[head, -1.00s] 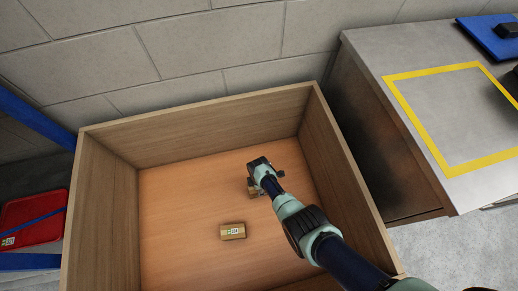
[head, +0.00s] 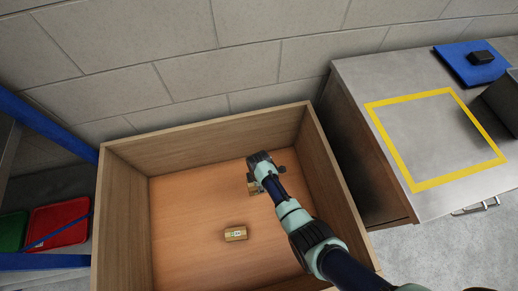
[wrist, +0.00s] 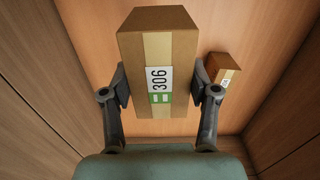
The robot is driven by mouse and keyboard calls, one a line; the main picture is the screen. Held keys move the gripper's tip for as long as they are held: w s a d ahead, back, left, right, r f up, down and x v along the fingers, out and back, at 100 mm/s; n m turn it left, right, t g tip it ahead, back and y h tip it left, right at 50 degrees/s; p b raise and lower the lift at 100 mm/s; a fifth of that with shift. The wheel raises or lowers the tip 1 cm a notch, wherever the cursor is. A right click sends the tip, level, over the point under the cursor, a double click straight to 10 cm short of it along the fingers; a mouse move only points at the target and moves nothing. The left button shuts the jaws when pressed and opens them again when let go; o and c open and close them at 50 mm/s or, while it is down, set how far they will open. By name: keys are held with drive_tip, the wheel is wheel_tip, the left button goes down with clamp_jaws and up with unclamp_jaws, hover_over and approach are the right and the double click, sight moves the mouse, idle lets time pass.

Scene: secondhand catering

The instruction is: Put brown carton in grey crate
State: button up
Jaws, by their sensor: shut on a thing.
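A brown carton with a tan tape band and a white-and-green label reading 306 (wrist: 180,50) is between the two fingers of my gripper (wrist: 163,82) in the wrist view. My gripper is shut on its sides. In the head view my gripper (head: 260,178) is inside a wooden bin, right of its middle, and mostly hides the held carton (head: 253,189). Whether the carton touches the bin floor cannot be told. A dark grey box-like thing (head: 502,100), possibly the grey crate, is cut off at the right edge, on the worktop.
A second brown carton (head: 235,233) lies on the bin floor; it also shows in the wrist view (wrist: 224,69). The wooden bin's walls (head: 205,146) surround my gripper. A grey worktop (head: 385,75) carries a yellow-outlined empty square and a blue board (head: 455,66). Red (head: 60,220) and green trays stand left.

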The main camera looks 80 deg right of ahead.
drive_tip(key=shift+r+p, duration=0.4)
drive_tip(key=shift+r, duration=1.1)
